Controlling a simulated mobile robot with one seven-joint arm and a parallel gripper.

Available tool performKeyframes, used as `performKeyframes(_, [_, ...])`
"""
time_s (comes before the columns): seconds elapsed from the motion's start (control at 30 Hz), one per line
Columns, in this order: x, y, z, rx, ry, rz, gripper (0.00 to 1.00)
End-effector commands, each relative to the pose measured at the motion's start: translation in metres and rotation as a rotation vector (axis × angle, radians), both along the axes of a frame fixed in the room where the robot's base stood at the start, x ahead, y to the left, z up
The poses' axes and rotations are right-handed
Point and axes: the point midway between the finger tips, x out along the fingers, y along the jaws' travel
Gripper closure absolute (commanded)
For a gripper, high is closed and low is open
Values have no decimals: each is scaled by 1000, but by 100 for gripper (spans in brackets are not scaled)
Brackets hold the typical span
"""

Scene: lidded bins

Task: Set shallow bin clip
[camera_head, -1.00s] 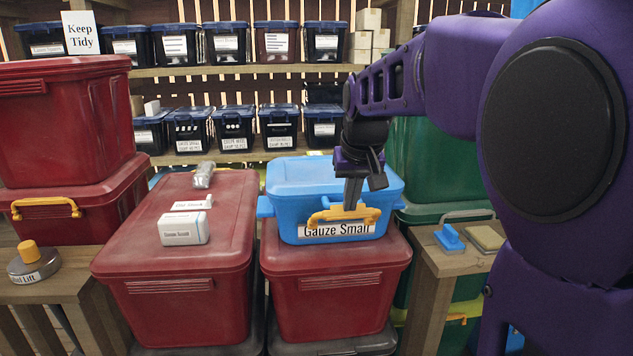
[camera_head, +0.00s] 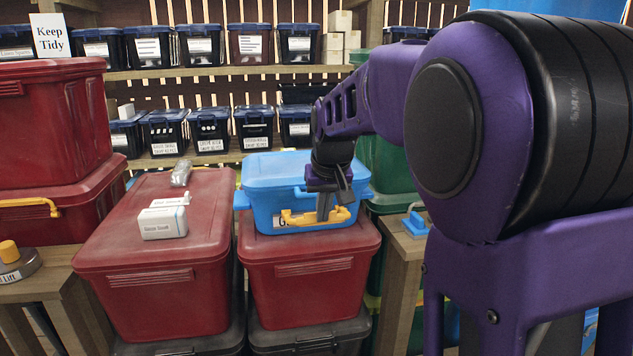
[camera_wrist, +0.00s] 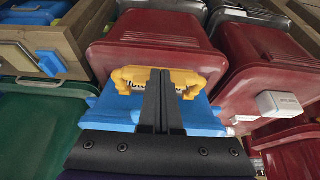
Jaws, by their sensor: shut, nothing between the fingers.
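The shallow blue bin (camera_head: 268,180) sits with its blue lid on, on top of a red bin. Its yellow clip (camera_head: 298,219) is on the front side and covers most of the white label. My gripper (camera_head: 323,217) is shut and empty, fingers pointing down in front of the clip. In the wrist view the shut fingers (camera_wrist: 160,76) cross in front of the middle of the yellow clip (camera_wrist: 200,79), with the blue bin (camera_wrist: 112,108) behind them. Whether the fingertips touch the clip, and whether it is fully latched, I cannot tell.
The red bin (camera_head: 308,285) bears the blue bin. Another red bin (camera_head: 160,295) to the left carries a small white box (camera_head: 163,222). A wooden stand (camera_head: 398,275) is close on the right. Shelves with dark bins are behind.

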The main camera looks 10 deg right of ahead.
Motion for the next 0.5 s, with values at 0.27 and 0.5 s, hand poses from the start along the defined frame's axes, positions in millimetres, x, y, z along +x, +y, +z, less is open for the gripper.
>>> performKeyframes(0.27, [13,0,0,0,0,0,100])
performKeyframes(0.5, [14,0,-1,0,-1,0,100])
